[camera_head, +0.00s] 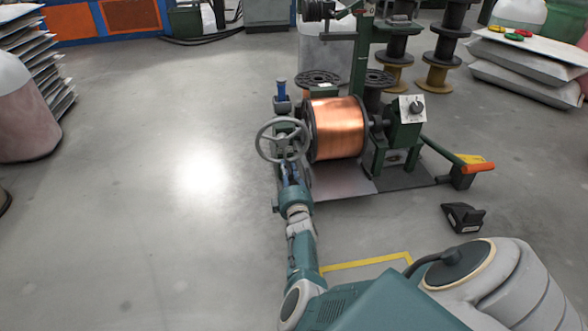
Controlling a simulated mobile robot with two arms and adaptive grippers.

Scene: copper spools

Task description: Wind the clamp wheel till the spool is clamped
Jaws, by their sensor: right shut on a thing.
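The grey spoked clamp wheel (283,141) faces me on the left side of the green winding stand (404,138). The copper-wound spool (338,128) with dark flanges sits in the stand just right of the wheel. My right gripper (288,168) is at the lower rim of the wheel and is shut on it. The fingertips are small here and partly merge with the wheel and the parts behind. I cannot tell from this view how tightly the spool is held. My left gripper is not in view.
An orange-ended lever (476,167) sticks out right of the stand. A small black pedal-like object (464,217) lies on the floor.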

